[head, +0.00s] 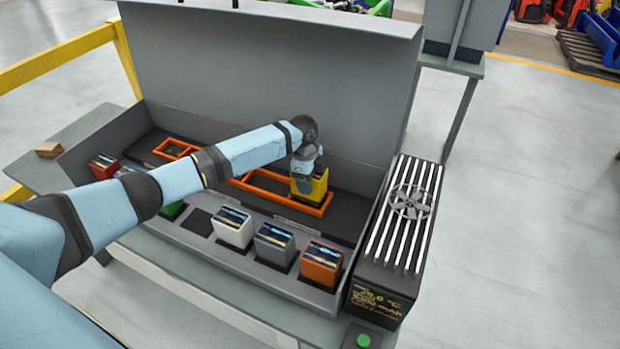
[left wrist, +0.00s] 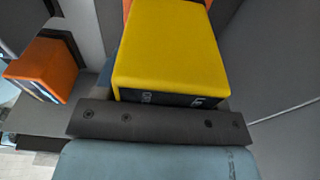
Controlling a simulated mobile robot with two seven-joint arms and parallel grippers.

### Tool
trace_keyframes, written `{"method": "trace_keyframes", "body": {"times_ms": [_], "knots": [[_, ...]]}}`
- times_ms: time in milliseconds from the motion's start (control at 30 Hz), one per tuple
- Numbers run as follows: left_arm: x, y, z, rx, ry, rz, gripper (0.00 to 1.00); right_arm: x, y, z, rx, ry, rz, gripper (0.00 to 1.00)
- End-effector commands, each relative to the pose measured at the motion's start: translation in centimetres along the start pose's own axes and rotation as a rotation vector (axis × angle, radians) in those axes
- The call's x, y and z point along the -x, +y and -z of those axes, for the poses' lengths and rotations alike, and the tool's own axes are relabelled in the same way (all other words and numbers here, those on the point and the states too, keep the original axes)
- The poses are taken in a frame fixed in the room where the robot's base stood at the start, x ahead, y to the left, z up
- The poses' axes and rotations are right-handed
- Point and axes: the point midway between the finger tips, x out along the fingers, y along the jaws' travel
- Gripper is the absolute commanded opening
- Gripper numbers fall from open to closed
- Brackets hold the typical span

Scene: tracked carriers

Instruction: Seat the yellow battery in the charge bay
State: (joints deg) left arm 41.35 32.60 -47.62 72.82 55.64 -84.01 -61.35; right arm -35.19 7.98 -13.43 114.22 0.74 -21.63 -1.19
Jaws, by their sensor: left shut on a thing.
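The yellow battery (head: 318,187) is a yellow block at the right end of the larger orange frame (head: 258,191) in the grey tray box; this frame looks like the charge bay. I cannot tell whether the battery rests on the floor there or hangs just above it. My left gripper (head: 307,170) reaches down from above and is shut on the battery. In the left wrist view the yellow battery (left wrist: 172,50) fills the upper middle, against my left gripper (left wrist: 160,120). My arm hides part of the larger frame. My right gripper is not in view.
A front row holds a red battery (head: 103,166), a green battery (head: 172,210), an empty slot (head: 197,222), and white (head: 233,228), grey (head: 274,247) and orange (head: 320,265) batteries. A smaller orange frame (head: 160,153) lies left. A tall back panel (head: 260,80) and a fan unit (head: 395,235) bound the space.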

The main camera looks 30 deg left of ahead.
Motion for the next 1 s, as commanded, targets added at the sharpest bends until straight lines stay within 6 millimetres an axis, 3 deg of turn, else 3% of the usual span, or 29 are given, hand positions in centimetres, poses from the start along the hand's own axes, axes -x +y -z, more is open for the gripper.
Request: {"method": "trace_keyframes", "body": {"times_ms": [1000], "knots": [[-0.8, -0.1, 0.0, 0.000, 0.001, 0.002, 0.11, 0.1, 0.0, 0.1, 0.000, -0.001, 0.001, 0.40]]}}
